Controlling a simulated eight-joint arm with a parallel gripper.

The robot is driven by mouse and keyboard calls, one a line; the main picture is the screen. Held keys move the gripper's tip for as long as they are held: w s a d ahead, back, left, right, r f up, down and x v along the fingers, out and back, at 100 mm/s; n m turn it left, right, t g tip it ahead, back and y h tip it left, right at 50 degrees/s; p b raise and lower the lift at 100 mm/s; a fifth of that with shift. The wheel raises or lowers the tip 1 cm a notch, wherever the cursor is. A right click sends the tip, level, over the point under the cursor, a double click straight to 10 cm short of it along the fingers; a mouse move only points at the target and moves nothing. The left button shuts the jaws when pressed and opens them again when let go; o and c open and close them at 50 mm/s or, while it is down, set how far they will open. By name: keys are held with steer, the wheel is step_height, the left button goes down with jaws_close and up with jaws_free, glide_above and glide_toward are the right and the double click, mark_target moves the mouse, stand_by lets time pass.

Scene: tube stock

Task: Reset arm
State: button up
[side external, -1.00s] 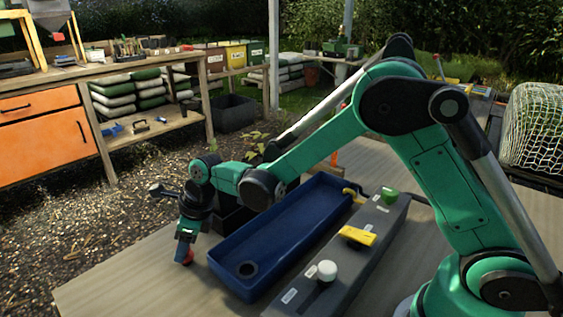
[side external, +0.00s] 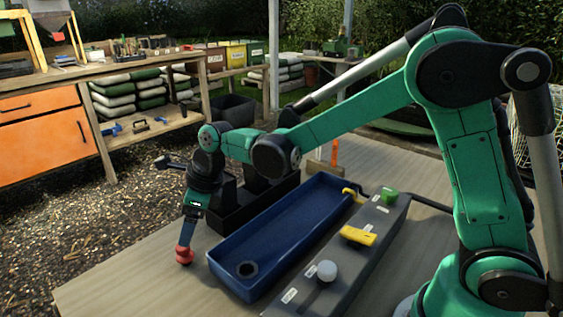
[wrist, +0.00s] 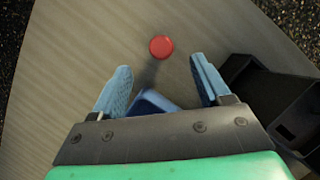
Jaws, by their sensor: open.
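My gripper (side external: 189,228) points down at the left part of the table, left of the blue tray (side external: 225,277). In the wrist view its two blue fingers (wrist: 161,78) are spread apart with nothing held between them. A red round-topped piece (side external: 185,255) is just below the fingers in the side view. In the wrist view its red top (wrist: 161,46) shows past the fingertips, apart from both. Whether the fingers touch it in the side view is hard to tell.
A black open box (side external: 229,218) stands close behind my gripper, also at the right of the wrist view (wrist: 240,75). A grey panel (side external: 335,288) carries a white knob (side external: 327,270), a yellow handle (side external: 358,236) and a green button (side external: 389,196). The front left tabletop (side external: 120,285) is clear.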

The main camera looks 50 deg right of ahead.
steer(key=shift+r, duration=0.1)
steer(key=s+d+r+n+t+h, duration=0.1)
steer(key=s+d+n, duration=0.4)
steer(key=n, duration=0.8)
steer(key=s+d+r+n+t+h, duration=0.2)
steer(key=s+d+n, duration=0.4)
steer(key=n, duration=0.8)
steer(key=shift+s+r+t, duration=0.5)
steer(key=shift+s+r, duration=0.9)
steer(key=shift+s, duration=0.1)
steer(key=shift+d, duration=0.1)
